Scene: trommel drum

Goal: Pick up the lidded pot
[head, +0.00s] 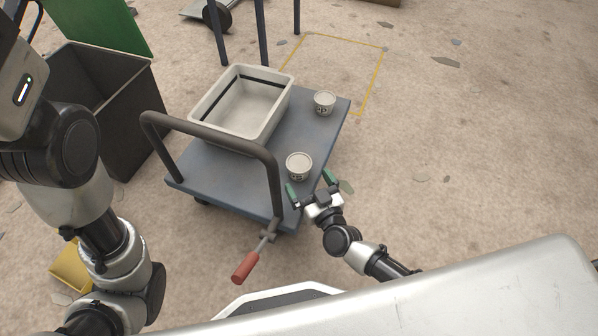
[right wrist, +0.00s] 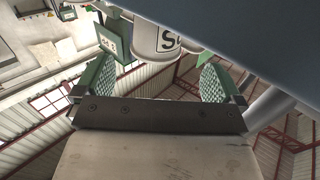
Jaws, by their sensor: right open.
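Two small white lidded pots with dark printed labels stand on a grey-blue cart deck (head: 215,175). The near pot (head: 299,163) is close to the cart's front right corner, and the other pot (head: 325,103) is at the back right. My right gripper (head: 311,185) is open and empty at the deck's right edge, its green fingers pointing toward the near pot. In the right wrist view a labelled pot (right wrist: 156,40) appears upside down beyond and between the open fingers (right wrist: 157,75), partly cut off by the deck. My left gripper is out of view.
A white tub (head: 203,112) with a dark stripe sits on the cart behind the near pot. The cart's dark handle (head: 210,126) rises left of my right gripper, with a red-handled lever (head: 245,267) below. A dark bin (head: 130,110) stands left. Floor to the right is mostly clear.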

